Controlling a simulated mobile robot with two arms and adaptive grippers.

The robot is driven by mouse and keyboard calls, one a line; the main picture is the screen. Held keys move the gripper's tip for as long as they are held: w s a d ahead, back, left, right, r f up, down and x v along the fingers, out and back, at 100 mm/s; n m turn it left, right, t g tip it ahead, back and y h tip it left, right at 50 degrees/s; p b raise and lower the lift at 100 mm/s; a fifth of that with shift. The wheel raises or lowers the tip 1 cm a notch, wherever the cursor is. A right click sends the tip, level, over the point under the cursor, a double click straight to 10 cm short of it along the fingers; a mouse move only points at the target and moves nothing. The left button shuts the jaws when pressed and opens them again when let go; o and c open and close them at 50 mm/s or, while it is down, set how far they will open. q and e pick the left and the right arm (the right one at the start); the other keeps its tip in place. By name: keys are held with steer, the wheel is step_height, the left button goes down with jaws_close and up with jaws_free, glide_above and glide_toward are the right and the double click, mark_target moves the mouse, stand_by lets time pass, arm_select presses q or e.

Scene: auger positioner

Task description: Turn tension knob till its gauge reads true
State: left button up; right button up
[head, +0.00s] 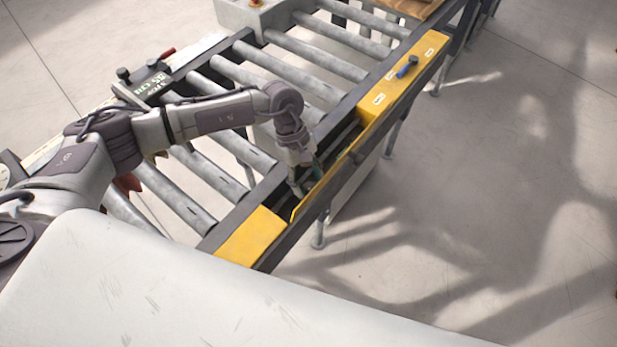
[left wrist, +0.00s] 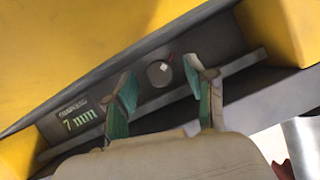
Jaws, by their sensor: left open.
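My left gripper (head: 306,183) reaches down into an open gap in the yellow guard along the conveyor's side rail. In the left wrist view the gripper (left wrist: 166,98) is open, with its teal fingertips apart and nothing between them. A small round grey disc (left wrist: 159,74), probably the tension knob, sits on the grey rail just beyond the fingertips, with a small red mark at its upper right. I see no contact with it. A dark label (left wrist: 76,115) to its left reads "7 mm" under small, blurred lettering. I cannot make out a gauge needle. The right gripper is not in view.
Yellow guard sections (head: 250,237) flank the gap, close to both sides of the hand. Conveyor rollers (head: 187,190) lie left of the rail. The floor (head: 480,190) to the right is clear.

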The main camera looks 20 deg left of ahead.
arm_select(q)
steer(key=shift+s+f, duration=0.1)
steer(key=shift+f, duration=0.4)
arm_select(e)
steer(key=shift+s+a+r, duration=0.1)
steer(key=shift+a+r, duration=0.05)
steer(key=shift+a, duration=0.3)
arm_select(q)
steer(key=shift+c, duration=0.2)
steer(key=shift+d, duration=0.1)
jaws_close()
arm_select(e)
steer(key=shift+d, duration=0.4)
